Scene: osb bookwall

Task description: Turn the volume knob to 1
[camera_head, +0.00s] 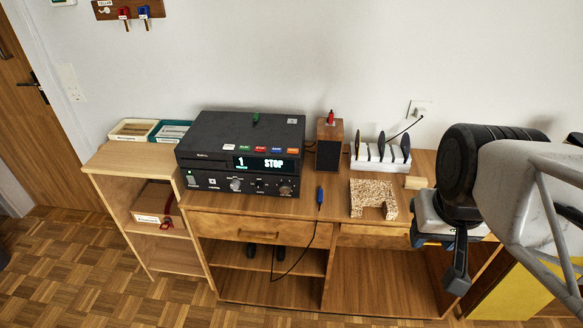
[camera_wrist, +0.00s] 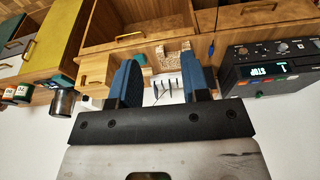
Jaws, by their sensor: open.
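A black stereo stack (camera_head: 245,150) stands on the wooden desk; its display reads "1 STOP". Its lower unit carries a silver knob (camera_head: 236,184) left of centre and a darker knob (camera_head: 285,189) at the right. The labels are too small to tell which is the volume knob or its setting. The stack also shows upside down at the right of the wrist view (camera_wrist: 270,75). My gripper (camera_head: 455,275) is far right of the stack, above the desk's right front. In the wrist view its two blue fingers (camera_wrist: 160,78) are apart with nothing between them.
A blue-handled tool (camera_head: 320,197) with a black cable lies right of the stack. A wooden speaker (camera_head: 329,145), a white rack with dark discs (camera_head: 380,155) and a chipboard block (camera_head: 373,200) stand along the desk (camera_head: 225,224). A side shelf (camera_head: 125,160) stands left.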

